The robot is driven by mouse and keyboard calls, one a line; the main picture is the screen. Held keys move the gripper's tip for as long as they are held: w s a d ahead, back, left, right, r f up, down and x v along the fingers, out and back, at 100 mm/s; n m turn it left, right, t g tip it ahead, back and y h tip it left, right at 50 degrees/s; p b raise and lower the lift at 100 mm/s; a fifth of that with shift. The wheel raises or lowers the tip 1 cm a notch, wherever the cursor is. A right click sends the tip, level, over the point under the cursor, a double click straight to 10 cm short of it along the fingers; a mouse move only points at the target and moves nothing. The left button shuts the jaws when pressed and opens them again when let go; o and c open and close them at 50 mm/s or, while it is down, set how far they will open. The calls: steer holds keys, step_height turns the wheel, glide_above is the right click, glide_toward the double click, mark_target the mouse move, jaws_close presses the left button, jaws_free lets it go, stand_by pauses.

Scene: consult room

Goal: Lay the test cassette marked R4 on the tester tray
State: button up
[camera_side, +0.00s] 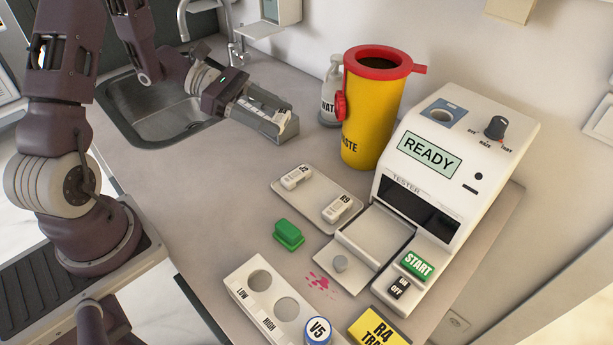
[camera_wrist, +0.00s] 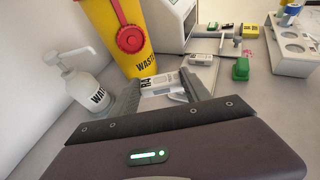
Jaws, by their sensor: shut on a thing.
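The white test cassette marked R4 (camera_wrist: 160,90) is between the fingers of my gripper (camera_wrist: 160,92) in the wrist view. In the side view my gripper (camera_side: 268,108) is shut on the cassette (camera_side: 259,101), between the sink and the waste bin; its label cannot be read there. The white tester (camera_side: 455,160) has its screen showing READY. Its tester tray (camera_side: 377,236) sticks out at the front, empty, well to the lower right of my gripper.
A grey plate (camera_side: 318,222) holds two other cassettes, one marked R9 (camera_side: 342,208). A yellow waste bin (camera_side: 368,125) and a bottle (camera_side: 330,95) stand near my gripper.

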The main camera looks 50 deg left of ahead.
mark_target(265, 162)
steer(key=shift+m+g, duration=0.6)
steer(key=shift+g, duration=0.1)
steer(key=f, duration=0.3)
steer(key=s+f, duration=0.1)
steer(key=f, duration=0.2)
steer(key=s+a+f, duration=0.1)
steer(key=f, duration=0.2)
steer(key=shift+s+f, duration=0.15)
steer(key=shift+f, duration=0.15)
steer(key=o, duration=1.3)
